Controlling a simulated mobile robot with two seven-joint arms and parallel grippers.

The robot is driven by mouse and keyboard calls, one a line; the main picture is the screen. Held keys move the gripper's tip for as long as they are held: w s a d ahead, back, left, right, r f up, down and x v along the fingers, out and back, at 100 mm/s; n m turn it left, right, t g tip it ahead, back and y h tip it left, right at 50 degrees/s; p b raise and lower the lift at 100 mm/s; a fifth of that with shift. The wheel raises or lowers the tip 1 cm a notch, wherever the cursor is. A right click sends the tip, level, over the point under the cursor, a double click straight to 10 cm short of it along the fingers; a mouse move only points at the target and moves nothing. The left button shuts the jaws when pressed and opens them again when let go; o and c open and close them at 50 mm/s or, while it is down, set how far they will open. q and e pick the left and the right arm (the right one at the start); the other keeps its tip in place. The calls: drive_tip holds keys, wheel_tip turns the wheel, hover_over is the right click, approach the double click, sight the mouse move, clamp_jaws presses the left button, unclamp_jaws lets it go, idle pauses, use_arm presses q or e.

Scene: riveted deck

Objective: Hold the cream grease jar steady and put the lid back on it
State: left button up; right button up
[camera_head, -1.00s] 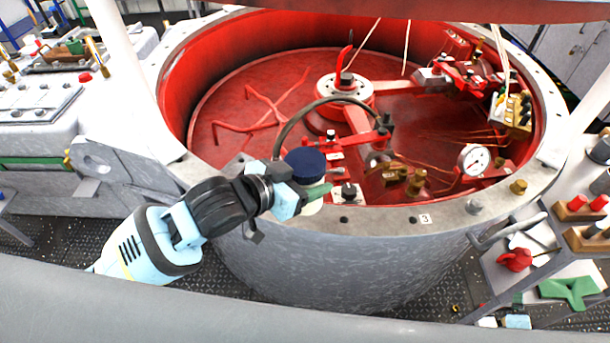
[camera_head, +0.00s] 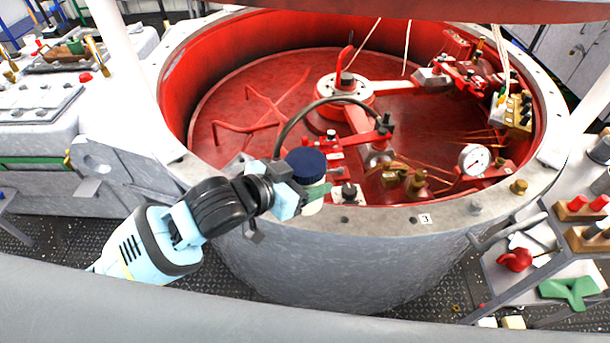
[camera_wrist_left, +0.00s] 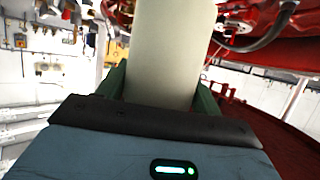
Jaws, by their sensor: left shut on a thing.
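The cream grease jar (camera_wrist_left: 163,60) stands between the green fingers of my left gripper (camera_wrist_left: 162,90) in the left wrist view; they are shut on its sides. In the head view, my left gripper (camera_head: 314,191) is at the near rim of the red-lined drum, and a little of the jar (camera_head: 312,208) shows below the fingers. The dark blue lid (camera_head: 306,165) sits at the jar's top, looking roughly level. I cannot tell whether it is fully seated. The jar's top is outside the wrist view. My right gripper is not in view.
The drum's grey rim (camera_head: 385,219) runs around the gripper. Inside are red fittings, a black hose (camera_head: 290,122) close behind the lid, and a white gauge (camera_head: 473,159). A cart at right holds a red pot (camera_head: 515,260) and a green item (camera_head: 570,291).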

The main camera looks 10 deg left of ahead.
use_arm(q)
drive_tip(key=shift+r, duration=0.15)
drive_tip(key=w+a+r+n+t+y, duration=0.1)
drive_tip(key=a+n+y, duration=0.3)
drive_tip(key=a, duration=0.4)
drive_tip(key=w+a+r+n+t+y, duration=0.1)
drive_tip(key=a+n+y, duration=0.3)
drive_tip(key=a, duration=0.4)
drive_tip(key=shift+t+y, duration=0.4)
drive_tip(key=shift+t, duration=0.2)
drive_tip(key=shift+f, duration=0.1)
